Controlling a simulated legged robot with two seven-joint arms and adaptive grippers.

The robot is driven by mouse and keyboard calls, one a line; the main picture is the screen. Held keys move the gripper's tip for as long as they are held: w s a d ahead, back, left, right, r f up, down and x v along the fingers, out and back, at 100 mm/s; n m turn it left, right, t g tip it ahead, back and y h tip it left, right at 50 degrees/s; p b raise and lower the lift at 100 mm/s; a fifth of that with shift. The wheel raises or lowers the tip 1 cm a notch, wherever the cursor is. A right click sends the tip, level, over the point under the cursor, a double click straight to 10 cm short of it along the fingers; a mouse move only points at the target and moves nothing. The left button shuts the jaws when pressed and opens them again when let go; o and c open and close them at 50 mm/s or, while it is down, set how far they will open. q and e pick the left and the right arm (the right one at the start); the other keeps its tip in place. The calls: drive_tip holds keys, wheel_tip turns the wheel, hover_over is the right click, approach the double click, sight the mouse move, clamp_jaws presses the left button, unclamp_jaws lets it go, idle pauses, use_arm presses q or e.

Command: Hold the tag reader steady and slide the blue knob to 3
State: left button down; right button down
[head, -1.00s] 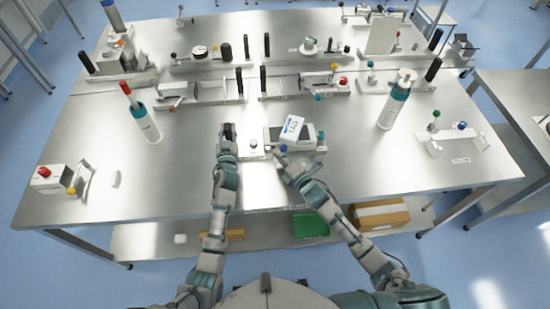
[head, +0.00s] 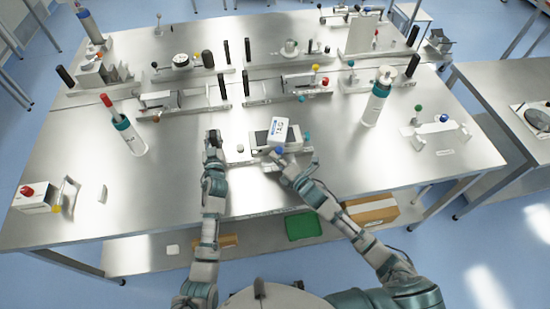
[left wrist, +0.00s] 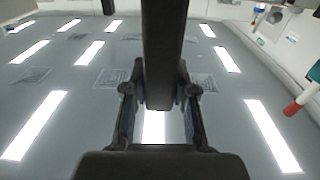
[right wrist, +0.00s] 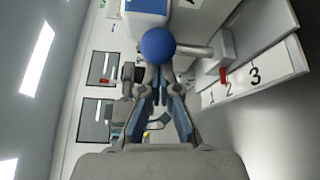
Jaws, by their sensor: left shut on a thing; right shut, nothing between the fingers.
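The tag reader (head: 262,138) is a pale box with a dark panel and a tilted white card (head: 279,131) on the middle of the bench. Its blue knob (head: 276,150) is on the near side. In the right wrist view, the blue knob (right wrist: 158,45) is just beyond the tips of my shut, empty right gripper (right wrist: 160,82); I cannot tell if they touch. A red pointer (right wrist: 222,75) lies near the 2 on a white 1-2-3 scale (right wrist: 262,74). My left gripper (head: 213,138), left of the reader, is shut on a black upright bar (left wrist: 162,45).
A box with a red button (head: 35,198) is at the near left corner. Fixtures with black posts line the back. Bare bench lies on both sides of my arms.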

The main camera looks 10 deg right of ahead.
drive_tip(key=a, duration=0.3)
drive_tip(key=shift+s+f, duration=0.3)
drive_tip(key=shift+s, duration=0.1)
drive_tip(key=shift+s+f, duration=0.15)
drive_tip(key=shift+s, duration=0.55)
drive_tip(key=c, duration=1.9)
unclamp_jaws()
drive_tip(key=v, duration=0.8)
drive_tip(key=o, duration=0.5)
drive_tip(key=shift+s+d+r, duration=0.1)
drive_tip(key=shift+d+r, duration=0.05)
drive_tip(key=shift+r, duration=0.1)
drive_tip(key=shift+c, duration=0.2)
drive_tip(key=o, duration=0.4)
drive_tip(key=shift+r+n, duration=0.3)
drive_tip(key=shift+n, duration=0.2)
drive_tip(key=shift+o, duration=1.1)
drive_tip(key=n, duration=0.1)
drive_tip(key=r+n+h, duration=0.1)
drive_tip(key=r+n, duration=0.1)
drive_tip(key=shift+w+d+g+h, duration=0.3)
drive_tip(key=shift+d+g+h, duration=0.1)
drive_tip(key=s+d+r+n+g+h, duration=0.1)
drive_tip(key=d+r+n+h, duration=0.2)
drive_tip(key=n, duration=0.4)
drive_tip(key=x, duration=1.1)
drive_tip(key=shift+w+f, duration=0.2)
drive_tip(key=shift+f, duration=0.25)
